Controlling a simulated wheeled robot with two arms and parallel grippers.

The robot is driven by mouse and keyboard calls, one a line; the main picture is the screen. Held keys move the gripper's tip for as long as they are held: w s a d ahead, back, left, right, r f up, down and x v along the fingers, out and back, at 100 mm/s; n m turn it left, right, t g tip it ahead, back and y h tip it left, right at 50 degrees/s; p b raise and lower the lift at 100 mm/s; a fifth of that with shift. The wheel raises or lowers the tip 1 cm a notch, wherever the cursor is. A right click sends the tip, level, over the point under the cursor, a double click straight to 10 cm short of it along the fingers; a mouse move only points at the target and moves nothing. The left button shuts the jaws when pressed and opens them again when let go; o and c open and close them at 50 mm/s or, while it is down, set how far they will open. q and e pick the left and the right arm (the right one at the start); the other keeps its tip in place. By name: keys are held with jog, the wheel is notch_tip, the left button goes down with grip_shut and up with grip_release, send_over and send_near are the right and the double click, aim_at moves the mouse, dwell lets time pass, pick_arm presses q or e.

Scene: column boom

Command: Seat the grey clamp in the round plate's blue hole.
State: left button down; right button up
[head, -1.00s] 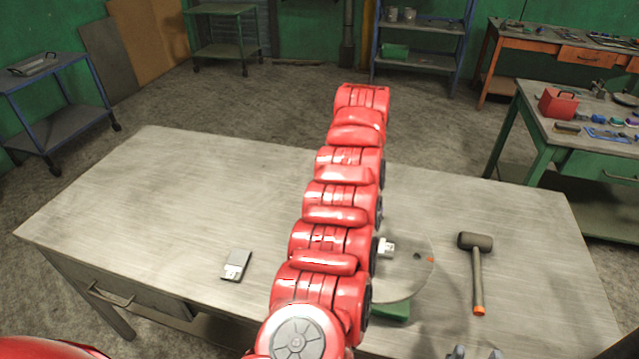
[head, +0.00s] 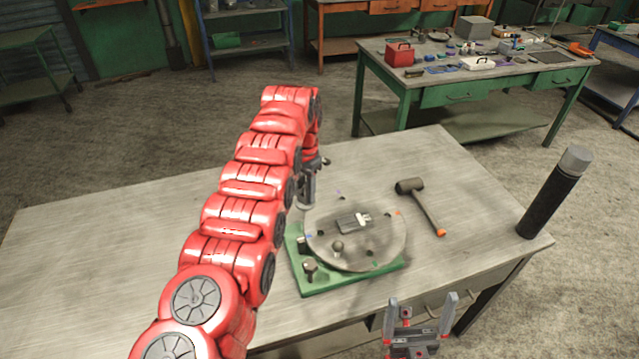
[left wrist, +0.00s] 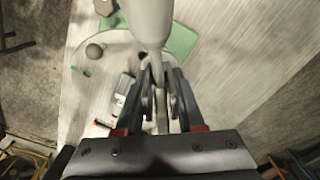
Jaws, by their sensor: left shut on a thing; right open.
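The round grey plate (head: 385,240) lies on a green base (head: 345,281) on the table. Small coloured marks sit around its rim; a blue one (head: 308,235) shows at its left side, very small. My left gripper (head: 307,198) is over the plate's far left edge, partly behind my red arm. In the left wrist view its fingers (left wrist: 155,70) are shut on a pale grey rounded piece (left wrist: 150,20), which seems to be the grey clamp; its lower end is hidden. Whether it touches the plate I cannot tell. My right gripper (head: 421,303) is open and empty at the table's front edge.
A grey block with a light end (head: 353,222) and a ball knob (head: 337,247) stand on the plate. A mallet (head: 422,205) lies to the right. A dark cylinder (head: 550,205) rises at the table's right corner. The left of the table looks clear.

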pick_arm(q)
jog(key=shift+d+r+m+p, duration=0.3)
jog(key=shift+d+m+p, duration=0.35)
jog(key=shift+p, duration=0.3)
jog(key=shift+f+m, duration=0.2)
jog(key=shift+m, duration=0.15)
jog(key=shift+s+m+p, duration=0.2)
jog(key=shift+m+p, duration=0.1)
jog(key=shift+w+d, duration=0.1)
jog(key=shift+d, duration=0.05)
jog(key=shift+m, duration=0.3)
jog(key=shift+d+f+p, duration=0.1)
jog(key=shift+p, duration=0.4)
jog(key=shift+m, duration=0.3)
jog(key=shift+d+p, duration=0.1)
jog(key=shift+p, duration=0.2)
